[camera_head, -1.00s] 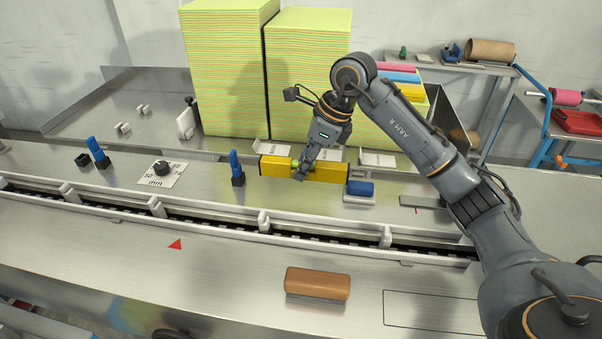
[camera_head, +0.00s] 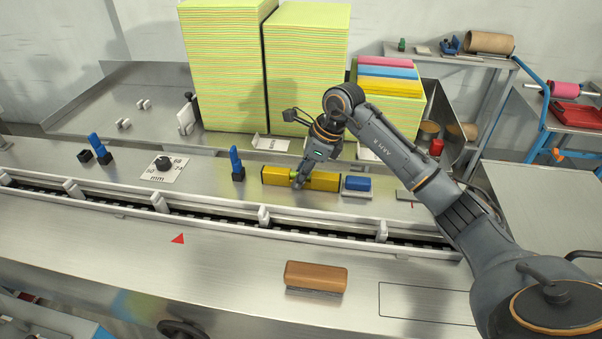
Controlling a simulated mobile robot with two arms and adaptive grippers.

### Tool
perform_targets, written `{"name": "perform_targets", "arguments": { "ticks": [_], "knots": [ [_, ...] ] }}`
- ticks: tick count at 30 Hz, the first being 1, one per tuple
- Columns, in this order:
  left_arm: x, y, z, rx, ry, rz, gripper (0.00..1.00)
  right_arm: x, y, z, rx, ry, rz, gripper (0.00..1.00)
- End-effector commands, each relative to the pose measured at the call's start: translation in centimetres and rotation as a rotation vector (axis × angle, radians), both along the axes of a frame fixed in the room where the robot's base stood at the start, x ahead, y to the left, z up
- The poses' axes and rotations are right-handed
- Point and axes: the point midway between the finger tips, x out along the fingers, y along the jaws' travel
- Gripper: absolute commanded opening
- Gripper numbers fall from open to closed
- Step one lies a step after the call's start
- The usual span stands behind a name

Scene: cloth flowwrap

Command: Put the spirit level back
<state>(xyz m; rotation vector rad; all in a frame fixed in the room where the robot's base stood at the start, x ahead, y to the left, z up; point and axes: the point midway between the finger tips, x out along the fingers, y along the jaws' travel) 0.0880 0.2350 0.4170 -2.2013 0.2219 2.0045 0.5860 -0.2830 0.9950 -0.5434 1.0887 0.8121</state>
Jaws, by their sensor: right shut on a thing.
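The yellow spirit level (camera_head: 322,182) lies lengthwise along the steel deck behind the conveyor channel, between a blue-handled black clamp and a blue block. A green vial shows near its middle. My right gripper (camera_head: 299,182) reaches down from behind and is shut on the level near its middle. The fingers cover part of it, and I cannot tell whether the level touches the deck. My left gripper is not in view.
The blue-handled clamp (camera_head: 237,164) stands just left of the level, the blue block (camera_head: 357,184) just right. Tall yellow-green cloth stacks (camera_head: 225,70) rise behind. A brown-handled brush (camera_head: 316,277) lies in front, near an empty outlined rectangle (camera_head: 425,303).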

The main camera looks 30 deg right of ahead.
Motion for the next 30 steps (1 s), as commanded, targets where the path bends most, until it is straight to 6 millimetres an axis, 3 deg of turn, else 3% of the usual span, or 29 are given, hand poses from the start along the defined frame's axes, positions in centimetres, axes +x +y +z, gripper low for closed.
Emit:
{"name": "perform_targets", "arguments": {
  "ticks": [1,4,17,30],
  "knots": [
    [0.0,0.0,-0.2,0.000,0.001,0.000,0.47,0.0,0.0,-0.2,-0.001,0.001,0.000,0.28],
    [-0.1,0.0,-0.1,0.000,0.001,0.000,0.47,0.0,0.0,-0.1,0.000,0.000,0.000,0.47],
    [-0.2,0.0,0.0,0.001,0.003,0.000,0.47,-0.1,-0.2,0.8,0.000,-0.003,-0.001,0.47],
    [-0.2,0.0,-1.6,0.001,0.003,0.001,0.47,-2.1,-2.9,8.9,-0.001,-0.003,0.000,0.47]
  ]
}}
